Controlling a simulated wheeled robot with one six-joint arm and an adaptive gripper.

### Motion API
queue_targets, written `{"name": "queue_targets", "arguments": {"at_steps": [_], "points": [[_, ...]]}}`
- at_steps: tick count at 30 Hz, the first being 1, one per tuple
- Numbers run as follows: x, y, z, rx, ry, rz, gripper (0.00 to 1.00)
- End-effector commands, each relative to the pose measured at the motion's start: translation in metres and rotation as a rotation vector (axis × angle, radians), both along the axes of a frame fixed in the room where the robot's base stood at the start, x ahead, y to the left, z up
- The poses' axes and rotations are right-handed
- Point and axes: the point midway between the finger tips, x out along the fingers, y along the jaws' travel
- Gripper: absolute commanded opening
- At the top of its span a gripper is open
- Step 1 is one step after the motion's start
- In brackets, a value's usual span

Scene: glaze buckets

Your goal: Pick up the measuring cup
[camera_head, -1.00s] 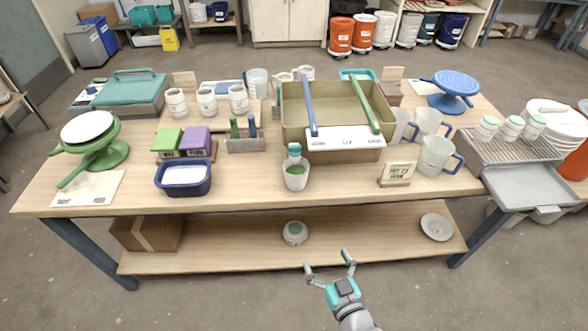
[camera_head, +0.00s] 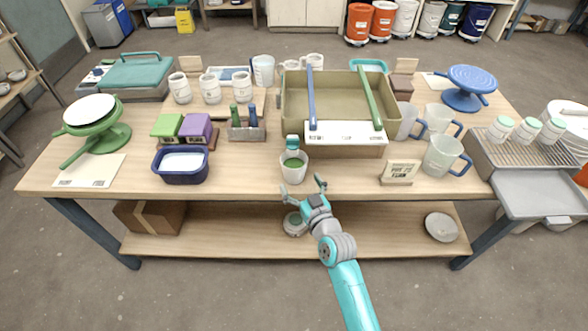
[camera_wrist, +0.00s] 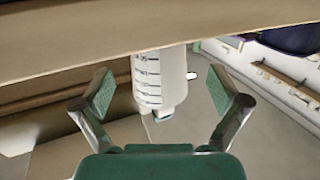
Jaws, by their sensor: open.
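A small white cup (camera_head: 294,173) with green inside stands near the table's front edge, in front of a teal-capped thing. In the wrist view a white cup with dark measuring lines (camera_wrist: 158,85) shows between the fingers, apart from both; it seems to be this same measuring cup. My gripper (camera_head: 302,187) is open and empty at the front edge, just before and slightly right of the cup. Its two fingers also show spread in the wrist view (camera_wrist: 163,95). Clear jugs with blue handles (camera_head: 444,156) stand at the right.
The tabletop edge (camera_wrist: 90,45) crosses the wrist view close to the fingers. A large tan tray (camera_head: 292,125) stands behind the cup. A navy tub (camera_head: 182,175) is to the left, a small sign (camera_head: 400,172) to the right. Bare table lies on both sides of the cup.

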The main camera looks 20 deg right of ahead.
Motion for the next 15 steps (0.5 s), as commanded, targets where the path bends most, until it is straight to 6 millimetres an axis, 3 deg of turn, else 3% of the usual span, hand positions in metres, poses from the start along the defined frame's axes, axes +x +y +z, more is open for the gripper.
{"name": "queue_targets", "arguments": {"at_steps": [15], "points": [[0.051, 0.002, -0.001, 0.000, 0.001, 0.000, 0.98]]}}
